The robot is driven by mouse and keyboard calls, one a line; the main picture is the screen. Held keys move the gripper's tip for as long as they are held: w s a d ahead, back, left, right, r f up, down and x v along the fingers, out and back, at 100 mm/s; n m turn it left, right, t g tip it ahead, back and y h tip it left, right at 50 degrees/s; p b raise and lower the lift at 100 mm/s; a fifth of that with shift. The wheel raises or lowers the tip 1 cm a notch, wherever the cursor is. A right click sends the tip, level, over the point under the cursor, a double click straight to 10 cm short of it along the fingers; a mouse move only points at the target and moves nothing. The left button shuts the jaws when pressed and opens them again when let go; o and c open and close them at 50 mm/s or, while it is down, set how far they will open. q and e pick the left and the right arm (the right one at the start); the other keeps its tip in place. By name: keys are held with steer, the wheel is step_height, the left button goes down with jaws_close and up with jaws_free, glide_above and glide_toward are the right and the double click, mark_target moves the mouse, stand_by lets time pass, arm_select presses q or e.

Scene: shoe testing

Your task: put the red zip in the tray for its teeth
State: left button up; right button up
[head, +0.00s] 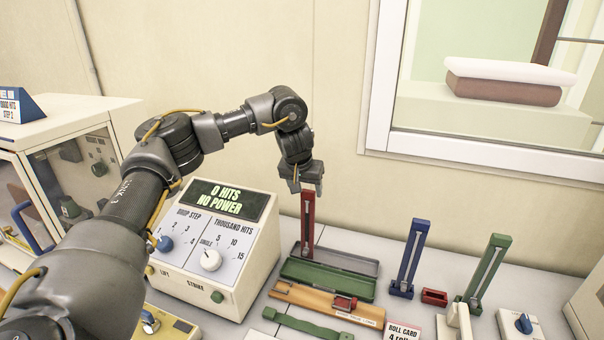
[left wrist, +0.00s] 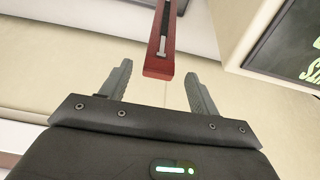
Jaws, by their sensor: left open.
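The red zip (head: 308,222) is an upright red bar with a pale slider track down its face. It stands at the green tray (head: 320,283), and a grey tray (head: 350,263) lies just behind that one. I cannot tell which tray its lower end rests in. My left gripper (head: 306,184) is open at the top of the red zip. In the left wrist view, the red zip (left wrist: 163,40) shows beyond and between the open fingers of my left gripper (left wrist: 159,85), with a gap on both sides. My right gripper is not in view.
A control box (head: 217,245) reading "0 HITS NO POWER" stands left of the trays. A blue zip (head: 410,258) and a green zip (head: 488,270) stand to the right. An orange-brown board (head: 318,302) and green strap (head: 305,325) lie in front. A window (head: 485,150) is behind.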

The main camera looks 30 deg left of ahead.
arm_select(q)
steer(key=a+v, duration=0.1)
steer(key=v, duration=0.8)
steer(key=shift+d, duration=0.5)
steer(key=shift+s, duration=0.1)
